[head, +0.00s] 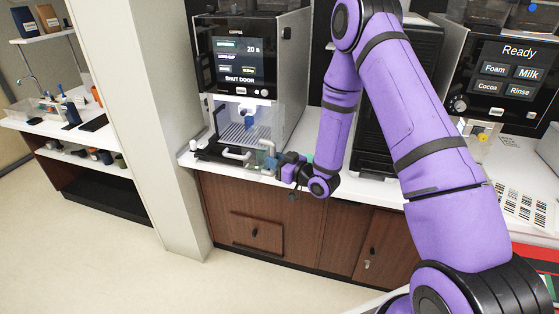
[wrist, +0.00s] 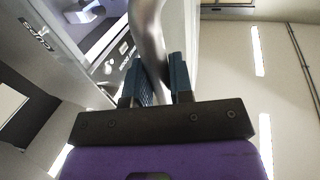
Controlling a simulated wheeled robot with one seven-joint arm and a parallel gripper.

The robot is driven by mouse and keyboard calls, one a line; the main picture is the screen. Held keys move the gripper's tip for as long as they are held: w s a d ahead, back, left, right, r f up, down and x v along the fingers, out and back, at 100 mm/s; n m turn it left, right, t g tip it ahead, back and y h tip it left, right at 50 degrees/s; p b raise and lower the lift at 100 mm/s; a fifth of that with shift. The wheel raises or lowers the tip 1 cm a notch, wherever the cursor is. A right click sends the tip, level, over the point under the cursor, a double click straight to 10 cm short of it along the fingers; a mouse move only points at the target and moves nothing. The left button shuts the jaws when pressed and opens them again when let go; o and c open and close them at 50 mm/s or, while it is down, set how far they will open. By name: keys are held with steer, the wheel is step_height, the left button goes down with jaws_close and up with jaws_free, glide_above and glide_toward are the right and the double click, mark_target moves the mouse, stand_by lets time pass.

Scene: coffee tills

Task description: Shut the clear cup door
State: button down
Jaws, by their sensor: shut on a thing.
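The coffee machine (head: 240,62) on the left of the counter shows "SHUT DOOR" on its screen. Its clear cup door (head: 266,125) is see-through and hard to make out; it appears to stand out from the cup bay, above the drip grille. My gripper (head: 269,162) is low at the machine's front right, near a pale curved bar (head: 235,155). In the wrist view, my gripper's blue fingers (wrist: 162,82) are shut on a smooth grey metal handle (wrist: 149,35), which runs up between them. Part of the handle is hidden by the fingers.
A second machine (head: 505,75) reading "Ready" stands at the right. A dark slatted unit (head: 378,110) is between the machines, partly behind my arm. A pale pillar (head: 150,110) is close on the left. Wooden cabinets (head: 255,215) are below; the floor in front is clear.

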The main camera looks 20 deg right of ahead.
mark_target(252, 161)
steer(key=shift+w+a, duration=0.2)
steer(key=shift+a, duration=0.65)
steer(key=shift+w+a, duration=0.35)
steer(key=shift+a, duration=0.45)
steer(key=shift+w+a, duration=0.35)
steer(key=shift+a, duration=0.3)
steer(key=shift+w+a, duration=0.35)
steer(key=shift+a, duration=0.3)
steer(key=shift+w+a, duration=0.35)
steer(key=shift+a, duration=0.3)
steer(key=a+x, duration=0.1)
steer(key=x, duration=0.5)
steer(key=shift+s, duration=0.4)
steer(key=shift+a, duration=0.15)
steer(key=c, duration=0.9)
jaws_free()
